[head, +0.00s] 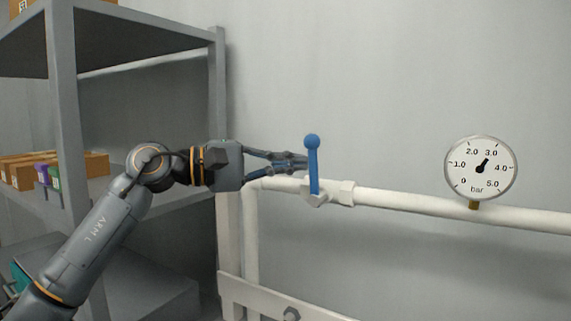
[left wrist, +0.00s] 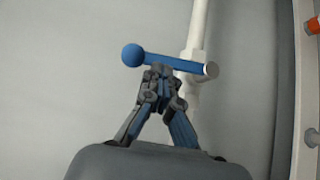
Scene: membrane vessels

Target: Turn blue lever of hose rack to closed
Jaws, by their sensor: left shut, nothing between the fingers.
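The blue lever (head: 313,170) with a round ball on its end stands upright on a white valve body (head: 316,199) in the pipe. It lies across the pipe in the left wrist view (left wrist: 165,61). My left gripper (head: 304,162) comes in from the left, shut and empty, with its fingertips right at the lever's left side. In the left wrist view the fingertips (left wrist: 161,72) meet the lever's middle; I cannot tell whether they touch it. My right gripper is not in view.
A white pipe (head: 420,203) runs right from the valve and bends down at the left. A pressure gauge (head: 481,168) stands on it, its needle near 3 bar. A grey shelf (head: 150,205) with boxes stands at the left. The wall above the pipe is clear.

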